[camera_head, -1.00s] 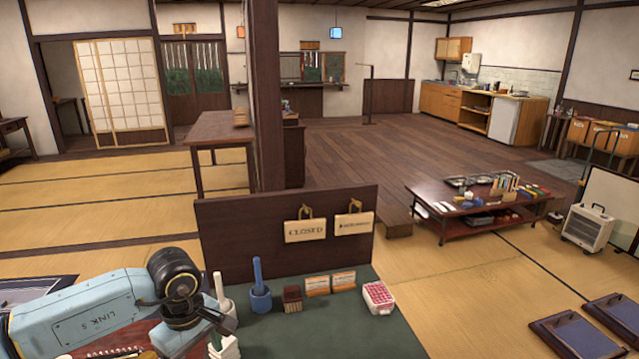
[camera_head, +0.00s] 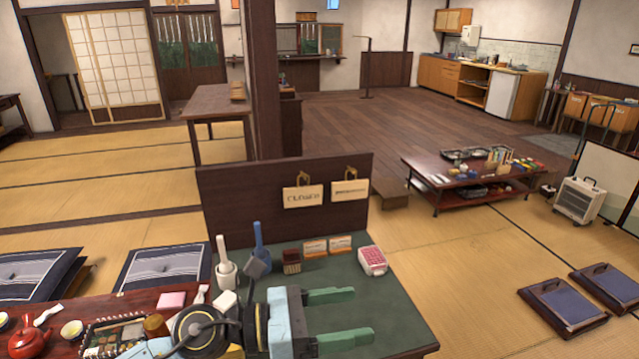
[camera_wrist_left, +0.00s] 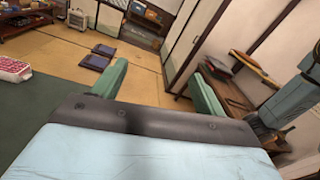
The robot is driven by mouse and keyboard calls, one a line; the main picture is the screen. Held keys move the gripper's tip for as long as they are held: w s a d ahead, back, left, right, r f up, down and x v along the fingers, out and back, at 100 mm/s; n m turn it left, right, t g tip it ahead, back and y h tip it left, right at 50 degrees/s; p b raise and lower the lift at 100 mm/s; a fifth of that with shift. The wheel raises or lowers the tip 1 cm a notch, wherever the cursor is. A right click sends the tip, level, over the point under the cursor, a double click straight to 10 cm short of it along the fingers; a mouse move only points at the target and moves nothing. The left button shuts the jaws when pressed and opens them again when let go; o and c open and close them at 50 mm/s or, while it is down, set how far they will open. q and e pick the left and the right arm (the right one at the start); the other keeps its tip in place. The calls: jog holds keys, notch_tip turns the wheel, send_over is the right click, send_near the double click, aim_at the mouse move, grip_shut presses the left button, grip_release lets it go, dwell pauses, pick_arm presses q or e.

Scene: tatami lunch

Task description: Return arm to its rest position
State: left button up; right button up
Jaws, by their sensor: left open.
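My left gripper (camera_head: 338,320) reaches in from the bottom left of the head view, low over the green-topped counter (camera_head: 390,310). Its two green fingers point right and stand wide apart with nothing between them. In the left wrist view the same open fingers (camera_wrist_left: 158,92) show, with tatami floor beyond them. My left arm's dark wrist joint lies near the red-brown table at the bottom left. My right gripper is in neither view.
Floor cushions (camera_head: 562,303) lie at right; the tatami between is clear.

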pick_arm(q)
jog(key=w+a+r+n+t+y, duration=0.25)
jog(key=a+n+t+y, duration=0.2)
jog(key=n+t, duration=0.55)
jog(key=w+a+r+n+t+y, duration=0.25)
jog(key=a+n+t, duration=0.3)
jog(key=n, duration=0.85)
jog(key=s+a+f+n+g+y, duration=0.2)
jog(key=a+f+n+g+y, duration=0.1)
jog(key=a+f+n+y, duration=0.4)
jog(key=s+a+f+n+g+y, duration=0.25)
jog(key=a+f+n+y, duration=0.2)
jog(key=f+n, duration=0.45)
jog(key=s+a+f+n+g, duration=0.2)
jog(key=s+f+n+g, duration=0.25)
jog(key=s, duration=0.55)
jog(key=s+a+f+n+g, duration=0.25)
jog(key=s+f+g, duration=0.25)
jog(key=s, duration=0.4)
notch_tip(320, 180, down, 23)
jog(key=g, duration=0.1)
jog(key=s+a+f+g, duration=0.1)
jog(key=s+a+f, duration=0.1)
jog(key=s+f, duration=1.4)
jog(key=shift+s+f+g+h, duration=0.3)
jog(key=shift+s+g+h, duration=0.05)
jog(key=shift+s, duration=0.55)
jog(key=shift+a, duration=0.1)
